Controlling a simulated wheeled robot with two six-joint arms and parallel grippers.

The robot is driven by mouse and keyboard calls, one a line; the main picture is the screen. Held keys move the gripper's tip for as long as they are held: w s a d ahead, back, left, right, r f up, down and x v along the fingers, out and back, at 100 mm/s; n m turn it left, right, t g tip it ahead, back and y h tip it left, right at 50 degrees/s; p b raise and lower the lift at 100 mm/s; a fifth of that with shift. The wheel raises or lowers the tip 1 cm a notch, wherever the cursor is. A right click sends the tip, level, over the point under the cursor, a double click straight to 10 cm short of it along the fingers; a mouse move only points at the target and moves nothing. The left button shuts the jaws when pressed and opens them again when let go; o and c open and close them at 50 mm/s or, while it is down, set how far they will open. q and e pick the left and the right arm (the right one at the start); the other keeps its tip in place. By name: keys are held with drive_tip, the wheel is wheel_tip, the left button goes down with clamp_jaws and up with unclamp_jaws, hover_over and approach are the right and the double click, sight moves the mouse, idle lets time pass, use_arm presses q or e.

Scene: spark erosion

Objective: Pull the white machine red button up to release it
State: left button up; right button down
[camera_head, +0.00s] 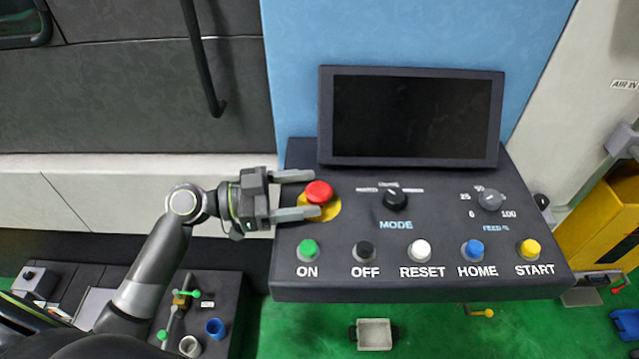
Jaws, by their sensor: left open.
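The red button (318,192) is a round mushroom head on a yellow base plate (331,210), at the left of the dark control panel (420,288). My left gripper (306,194) comes in from the left over the panel. Its two fingers are apart, one on the far side of the button and one on the near side, over the yellow plate. The near finger appears close to the red head; I cannot tell if it touches. My right gripper is not in view.
A black screen (411,117) stands behind the panel. A mode knob (395,199) and a feed knob (491,200) are to the right of the button. The green ON button (308,249) and several other buttons line the front edge. A dark door handle (203,60) is at upper left.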

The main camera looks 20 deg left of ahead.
sight(319, 189)
use_arm(q)
drive_tip(key=shift+p+x, duration=0.6)
drive_tip(key=shift+x, duration=1.1)
drive_tip(key=shift+c, duration=0.4)
drive_tip(key=c, duration=1.3)
drive_tip(key=shift+r+b, duration=0.15)
drive_tip(key=shift+b, duration=0.4)
drive_tip(key=shift+r, duration=0.55)
drive_tip(key=o, duration=1.4)
